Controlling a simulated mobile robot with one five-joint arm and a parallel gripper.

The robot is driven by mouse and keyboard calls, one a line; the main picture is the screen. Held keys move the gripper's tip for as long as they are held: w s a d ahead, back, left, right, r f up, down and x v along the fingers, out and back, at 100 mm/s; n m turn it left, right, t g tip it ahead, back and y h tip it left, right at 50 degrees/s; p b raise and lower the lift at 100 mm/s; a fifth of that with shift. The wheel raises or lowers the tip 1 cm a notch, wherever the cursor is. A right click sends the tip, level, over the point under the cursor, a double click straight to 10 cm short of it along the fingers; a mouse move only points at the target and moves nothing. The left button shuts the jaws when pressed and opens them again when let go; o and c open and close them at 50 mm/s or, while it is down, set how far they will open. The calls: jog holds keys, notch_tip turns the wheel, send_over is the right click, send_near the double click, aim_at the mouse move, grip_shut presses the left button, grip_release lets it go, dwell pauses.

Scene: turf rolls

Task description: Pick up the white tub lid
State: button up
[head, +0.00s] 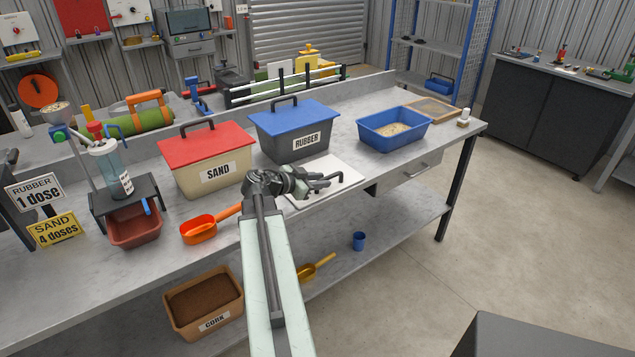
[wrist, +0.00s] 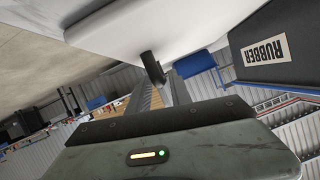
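The white tub lid (head: 352,172) lies flat on the bench in front of the grey RUBBER tub. In the wrist view the lid's white surface (wrist: 200,22) fills the top of the picture, and its dark handle (wrist: 151,66) stands out from it. My gripper (head: 335,181) is over the lid, at the handle. In the wrist view my gripper's fingertips (wrist: 158,80) are apart, with the handle's near end at or just beyond the gap. I cannot tell whether either finger touches it. My arm hides the lid's near left part.
The RUBBER tub (head: 288,135) with a blue lid stands close behind. The SAND tub (head: 213,172) with a red lid is left. A blue tray (head: 365,133) with pale grains is right. An orange scoop (head: 200,229) lies at the bench's front left. Bench right of the lid is partly clear.

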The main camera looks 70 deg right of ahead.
jog(key=b+x, duration=0.1)
jog(key=x, duration=0.4)
jog(key=shift+w+d+b, duration=0.1)
jog(key=shift+b, duration=0.3)
jog(key=shift+r, duration=0.1)
grip_shut()
